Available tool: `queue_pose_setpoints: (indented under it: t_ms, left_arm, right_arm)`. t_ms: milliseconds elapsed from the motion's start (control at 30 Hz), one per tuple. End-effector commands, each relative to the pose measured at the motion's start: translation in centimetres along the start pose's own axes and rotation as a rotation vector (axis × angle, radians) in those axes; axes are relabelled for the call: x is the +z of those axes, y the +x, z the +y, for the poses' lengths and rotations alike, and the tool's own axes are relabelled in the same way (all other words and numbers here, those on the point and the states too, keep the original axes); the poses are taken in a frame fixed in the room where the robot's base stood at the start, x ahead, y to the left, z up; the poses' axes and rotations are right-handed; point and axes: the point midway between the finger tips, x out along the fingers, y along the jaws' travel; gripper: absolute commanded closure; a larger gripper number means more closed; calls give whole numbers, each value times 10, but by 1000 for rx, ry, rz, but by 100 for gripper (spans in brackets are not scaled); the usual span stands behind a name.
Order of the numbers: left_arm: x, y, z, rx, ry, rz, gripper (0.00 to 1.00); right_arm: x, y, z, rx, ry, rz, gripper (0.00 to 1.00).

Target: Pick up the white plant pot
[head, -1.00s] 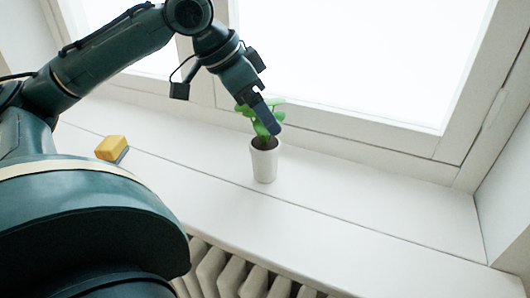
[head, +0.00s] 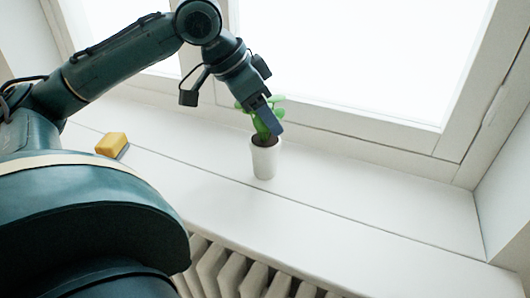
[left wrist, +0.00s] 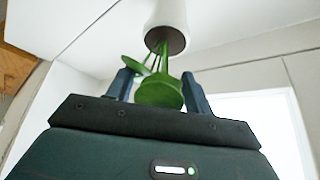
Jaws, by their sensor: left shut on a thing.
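The white plant pot (head: 265,161) stands upright on the white windowsill in the head view, with dark soil and a green plant (head: 262,127) in it. My left gripper (head: 270,118) is over the pot, at the plant, and is shut on the plant's leaves and stems. In the left wrist view the pot (left wrist: 167,22) is beyond the fingertips, and the green leaves (left wrist: 160,90) lie between the two fingers (left wrist: 158,85). The fingers do not visibly touch the pot itself. My right gripper is in neither view.
A yellow and grey block (head: 111,145) lies on the windowsill (head: 340,190) to the left of the pot. The window frame (head: 350,145) rises close behind the pot. A radiator (head: 240,275) is below the sill's front edge. The sill to the right is clear.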

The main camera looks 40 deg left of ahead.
Motion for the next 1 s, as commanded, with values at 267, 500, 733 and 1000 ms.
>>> queue_pose_setpoints:
  t_ms: [267, 500, 733, 1000]
  left_arm:
    - [0, 0, 0, -1, 0, 0, 93]
    - [-1, -1, 0, -2, 0, 3, 97]
    - [-16, -26, 0, 0, 0, 7, 97]
    - [-43, -72, 0, 0, 1, 7, 97]
  right_arm:
    - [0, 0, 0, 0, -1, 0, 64]
    - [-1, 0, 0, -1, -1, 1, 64]
    - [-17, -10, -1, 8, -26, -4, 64]
    - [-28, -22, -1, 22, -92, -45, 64]
